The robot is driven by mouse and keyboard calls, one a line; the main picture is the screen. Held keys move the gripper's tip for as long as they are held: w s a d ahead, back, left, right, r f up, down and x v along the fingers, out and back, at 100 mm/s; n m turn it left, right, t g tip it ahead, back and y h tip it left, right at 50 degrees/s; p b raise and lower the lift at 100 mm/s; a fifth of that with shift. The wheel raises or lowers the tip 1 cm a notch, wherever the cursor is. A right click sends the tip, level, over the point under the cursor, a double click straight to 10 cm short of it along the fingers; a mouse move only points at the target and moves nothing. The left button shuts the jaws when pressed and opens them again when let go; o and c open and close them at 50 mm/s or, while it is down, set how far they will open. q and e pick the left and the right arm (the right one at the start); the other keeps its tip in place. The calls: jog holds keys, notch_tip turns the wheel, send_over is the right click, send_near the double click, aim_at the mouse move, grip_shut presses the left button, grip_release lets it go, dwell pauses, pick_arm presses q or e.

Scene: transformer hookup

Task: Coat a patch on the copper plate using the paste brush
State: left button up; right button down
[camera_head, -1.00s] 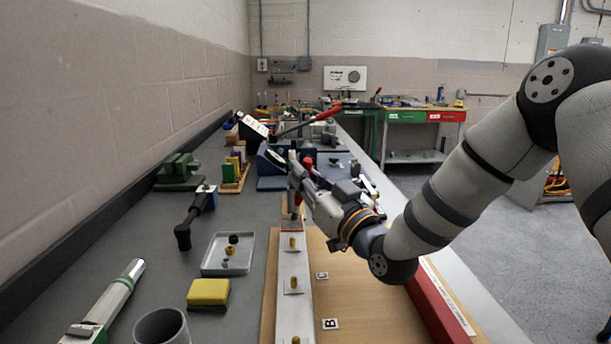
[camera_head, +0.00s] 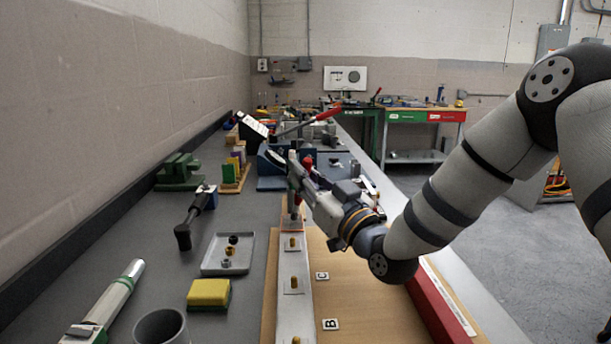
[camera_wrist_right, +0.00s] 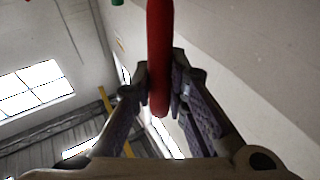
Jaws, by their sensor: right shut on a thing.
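My right gripper (camera_head: 294,182) reaches in from the right over the far end of a pale metal bar. In the right wrist view its fingers (camera_wrist_right: 161,88) are shut on a red handle (camera_wrist_right: 160,45), which I take to be the paste brush. In the head view a red part of the brush (camera_head: 298,199) shows just below the fingers. A small orange-brown surface (camera_head: 291,226) under it, at the bar's far end, looks like the copper plate. The brush tip is too small to tell whether it touches. My left gripper is not in view.
The bar (camera_head: 294,315) carries brass studs and lies on a brown board (camera_head: 365,290), with a red block (camera_head: 440,310) at right. Left of it are a tray (camera_head: 210,268) of small parts, a yellow-green sponge (camera_head: 208,292), a grey cup (camera_head: 161,325) and a black-handled tool (camera_head: 184,235).

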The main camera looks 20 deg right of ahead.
jog(key=shift+w+d+f, duration=0.1)
jog(key=shift+w+d, duration=0.05)
jog(key=shift+w, duration=0.5)
jog(key=shift+r, duration=2.1)
